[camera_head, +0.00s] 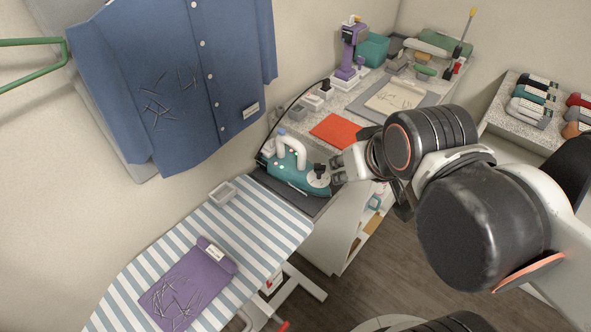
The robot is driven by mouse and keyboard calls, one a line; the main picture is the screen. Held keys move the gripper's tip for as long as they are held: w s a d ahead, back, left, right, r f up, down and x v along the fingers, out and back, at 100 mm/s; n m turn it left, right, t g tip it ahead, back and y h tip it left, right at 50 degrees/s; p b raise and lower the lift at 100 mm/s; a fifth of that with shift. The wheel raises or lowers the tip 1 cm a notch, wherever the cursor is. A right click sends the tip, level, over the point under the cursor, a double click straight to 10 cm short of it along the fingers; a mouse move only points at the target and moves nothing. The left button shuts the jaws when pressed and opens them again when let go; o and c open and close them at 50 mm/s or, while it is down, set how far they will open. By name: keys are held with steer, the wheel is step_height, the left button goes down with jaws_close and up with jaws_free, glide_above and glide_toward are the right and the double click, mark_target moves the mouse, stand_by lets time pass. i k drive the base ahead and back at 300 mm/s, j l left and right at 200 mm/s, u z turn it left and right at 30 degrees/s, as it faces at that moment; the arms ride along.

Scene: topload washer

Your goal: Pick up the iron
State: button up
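The iron (286,172) is teal with a white arched handle (292,146) and a pale round part at its right end. It rests on a dark pad (297,198) at the left end of the speckled counter. My gripper (338,170) is just right of the iron's right end, with its fingertips pointing toward it. The fingers look apart and hold nothing that I can see. I cannot tell whether a fingertip touches the iron.
A striped ironing board (222,222) holds a folded purple cloth (187,285). A blue shirt (180,80) hangs on the left. A dark cord (292,104) arches behind the iron. A red cloth (336,132), a tray (394,96) and a purple device (348,60) occupy the counter.

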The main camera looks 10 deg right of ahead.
mark_target(289, 167)
steer(key=u, duration=1.2)
steer(key=k+z, duration=0.1)
steer(key=z, duration=0.9)
steer(key=l+u, duration=0.4)
steer(key=l, duration=0.25)
